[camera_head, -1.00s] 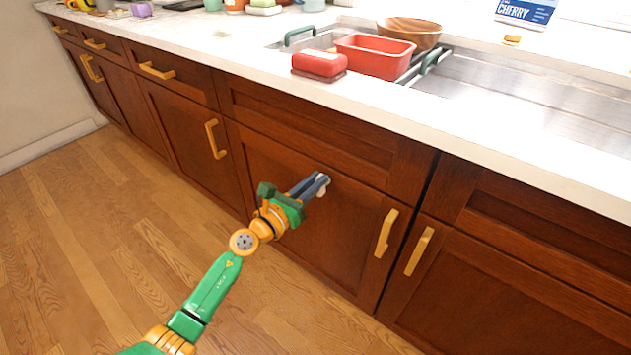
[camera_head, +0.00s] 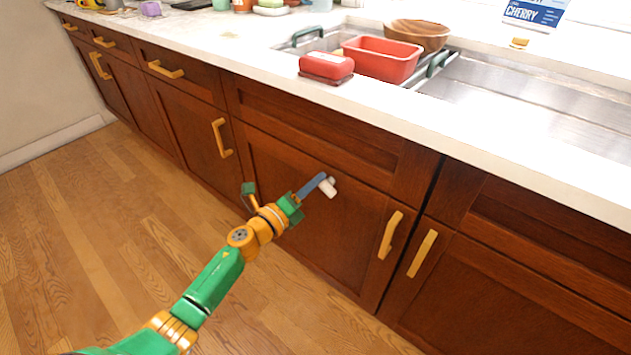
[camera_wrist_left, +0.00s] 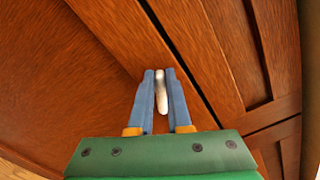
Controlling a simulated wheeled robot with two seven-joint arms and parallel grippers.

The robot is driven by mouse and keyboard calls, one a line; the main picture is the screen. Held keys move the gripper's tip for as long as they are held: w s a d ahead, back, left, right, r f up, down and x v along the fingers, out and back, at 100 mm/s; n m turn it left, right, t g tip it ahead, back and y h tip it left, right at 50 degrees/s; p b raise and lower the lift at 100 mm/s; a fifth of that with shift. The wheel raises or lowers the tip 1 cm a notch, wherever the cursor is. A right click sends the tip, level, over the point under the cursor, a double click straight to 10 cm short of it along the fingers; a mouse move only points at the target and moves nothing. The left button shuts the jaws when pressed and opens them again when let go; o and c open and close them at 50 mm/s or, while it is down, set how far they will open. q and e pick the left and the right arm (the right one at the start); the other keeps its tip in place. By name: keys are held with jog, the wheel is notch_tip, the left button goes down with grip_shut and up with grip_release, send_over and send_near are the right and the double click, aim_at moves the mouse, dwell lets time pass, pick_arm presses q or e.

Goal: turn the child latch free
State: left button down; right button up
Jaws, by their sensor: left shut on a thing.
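The child latch (camera_head: 328,188) is a small white piece on the dark wooden cabinet front below the sink. It also shows in the left wrist view as a white bar (camera_wrist_left: 161,93) between the two blue fingers. My left gripper (camera_head: 318,183) is at the latch, its fingers shut on it. The fingertips (camera_wrist_left: 161,76) lie close to the wooden panel. In the head view the latch sits tilted, its lower end pointing down to the right. Part of it is hidden behind the fingers. My right gripper is not in view.
Yellow handles (camera_head: 391,235) and (camera_head: 422,253) stick out to the right of the latch. Another handle (camera_head: 221,138) is to the left. The white counter (camera_head: 430,115) overhangs above, with a red tub (camera_head: 382,60). The wooden floor (camera_head: 130,235) is clear.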

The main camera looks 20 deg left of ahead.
pick_arm(q)
jog(key=shift+a+f+n, duration=0.1)
jog(key=shift+f+n, duration=0.2)
jog(key=shift+n, duration=1.1)
jog(key=shift+a+f+n, duration=0.1)
jog(key=shift+f+n, duration=0.15)
jog(key=shift+n, duration=1.15)
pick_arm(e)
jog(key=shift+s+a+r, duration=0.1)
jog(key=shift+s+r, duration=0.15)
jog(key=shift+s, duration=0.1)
pick_arm(q)
jog(key=c, duration=0.9)
grip_release()
jog(key=shift+o, duration=0.2)
